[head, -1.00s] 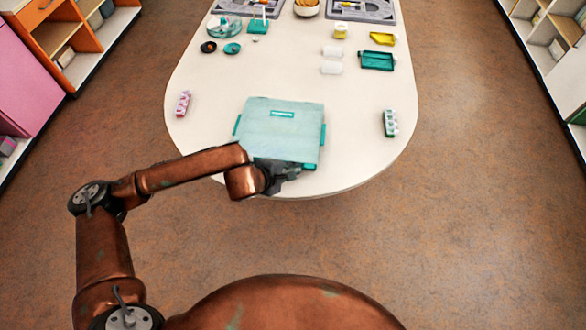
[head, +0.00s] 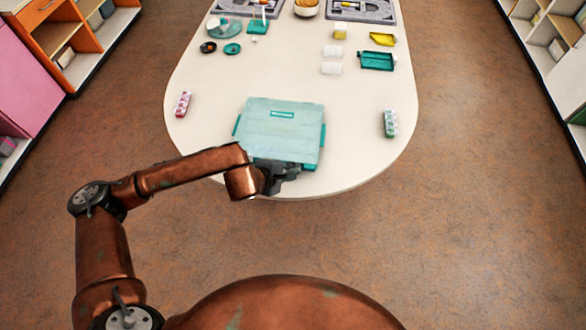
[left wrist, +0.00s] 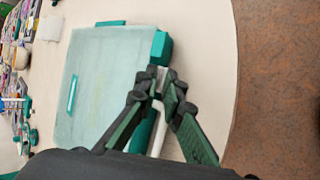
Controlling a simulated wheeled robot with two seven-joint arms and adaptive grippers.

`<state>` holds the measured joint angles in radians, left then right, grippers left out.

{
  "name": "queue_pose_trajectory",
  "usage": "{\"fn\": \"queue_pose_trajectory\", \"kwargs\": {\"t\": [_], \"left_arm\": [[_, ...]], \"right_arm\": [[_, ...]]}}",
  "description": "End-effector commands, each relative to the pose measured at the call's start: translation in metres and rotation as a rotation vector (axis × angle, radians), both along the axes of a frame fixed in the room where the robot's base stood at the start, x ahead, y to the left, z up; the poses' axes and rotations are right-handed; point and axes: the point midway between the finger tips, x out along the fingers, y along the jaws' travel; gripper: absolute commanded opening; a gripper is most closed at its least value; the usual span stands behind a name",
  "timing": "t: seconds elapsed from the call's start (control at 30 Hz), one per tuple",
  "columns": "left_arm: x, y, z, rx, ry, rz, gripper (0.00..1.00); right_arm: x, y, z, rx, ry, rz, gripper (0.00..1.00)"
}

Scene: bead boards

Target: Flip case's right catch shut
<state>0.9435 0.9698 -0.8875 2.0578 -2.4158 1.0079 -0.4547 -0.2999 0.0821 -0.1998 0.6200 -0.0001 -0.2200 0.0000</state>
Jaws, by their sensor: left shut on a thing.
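The case (head: 275,140) lies flat near the table's front end with its pale teal lid down. Darker teal pieces stick out at its left and right sides. A teal block (left wrist: 160,46) shows at the right end of its front edge in the left wrist view. My left gripper (head: 290,170) is at the front edge, just left of that block. In the left wrist view my left gripper (left wrist: 164,82) has its fingertips together on a part of the case's front; the fingers hide which part and how the right catch stands. My right gripper is out of view.
A pink-and-white piece (head: 183,103) lies to the left on the table (head: 210,150), and a green-and-white one (head: 390,123) to the right. A teal tray (head: 376,61), white cylinders and grey boards lie farther back. The table is clear around the case.

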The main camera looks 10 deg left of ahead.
Motion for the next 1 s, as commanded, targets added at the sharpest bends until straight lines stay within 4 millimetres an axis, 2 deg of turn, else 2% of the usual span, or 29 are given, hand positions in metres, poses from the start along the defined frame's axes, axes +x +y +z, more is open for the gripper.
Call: {"fn": "queue_pose_trajectory", "kwargs": {"t": [0.5,0.53,0.7,1.0], "left_arm": [[-0.0027,0.0,-0.0033,0.001,0.009,-0.001,0.0],[-0.0027,0.0,-0.0034,0.001,0.009,-0.001,0.09],[-0.002,-0.0001,-0.0025,0.0,0.006,0.0,0.2],[-0.0018,0.0008,0.0001,0.0,0.003,0.0,0.2]], "right_arm": [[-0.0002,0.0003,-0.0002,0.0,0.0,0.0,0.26],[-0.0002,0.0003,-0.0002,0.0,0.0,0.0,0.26],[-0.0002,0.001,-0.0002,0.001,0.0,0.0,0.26],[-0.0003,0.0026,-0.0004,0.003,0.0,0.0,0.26]]}}
